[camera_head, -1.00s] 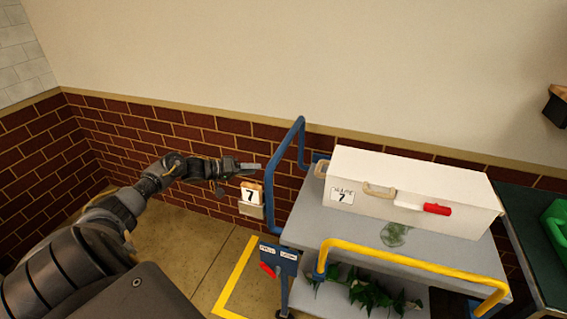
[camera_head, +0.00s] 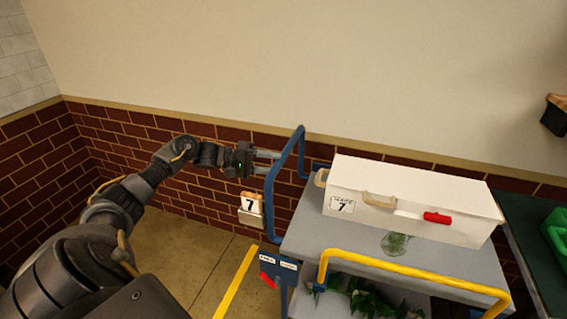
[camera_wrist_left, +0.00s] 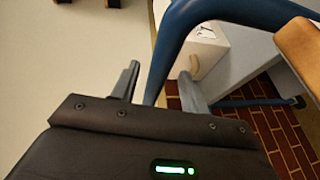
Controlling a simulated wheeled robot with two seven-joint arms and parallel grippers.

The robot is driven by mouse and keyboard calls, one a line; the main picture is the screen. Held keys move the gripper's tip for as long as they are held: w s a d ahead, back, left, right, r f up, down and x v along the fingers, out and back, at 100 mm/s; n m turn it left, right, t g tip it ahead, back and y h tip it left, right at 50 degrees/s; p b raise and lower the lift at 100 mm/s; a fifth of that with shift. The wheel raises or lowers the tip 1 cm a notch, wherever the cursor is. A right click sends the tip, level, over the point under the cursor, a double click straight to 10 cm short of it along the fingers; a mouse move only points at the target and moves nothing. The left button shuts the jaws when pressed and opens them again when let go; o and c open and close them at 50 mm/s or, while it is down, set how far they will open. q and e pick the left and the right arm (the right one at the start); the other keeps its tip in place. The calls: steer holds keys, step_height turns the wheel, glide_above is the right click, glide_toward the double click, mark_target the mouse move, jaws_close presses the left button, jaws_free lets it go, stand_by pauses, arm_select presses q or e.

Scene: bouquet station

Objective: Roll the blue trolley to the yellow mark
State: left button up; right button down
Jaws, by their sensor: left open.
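The blue trolley has a grey top (camera_head: 325,237), a blue push handle (camera_head: 272,199) at its left end and a yellow rail (camera_head: 410,264) along the near side. My right gripper is not in view.
A white case (camera_head: 410,195) labelled 7 and a glass vase (camera_head: 395,243) stand on the trolley top. Green leaves (camera_head: 365,301) lie on the lower shelf. A dark table (camera_head: 530,240) is at right. Floor (camera_head: 190,250) at left is clear.

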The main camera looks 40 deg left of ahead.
mark_target(283, 162)
arm_select(q)
steer(key=shift+x, duration=2.25)
jaws_close()
steer(key=shift+a, duration=0.2)
steer(key=shift+d, duration=0.1)
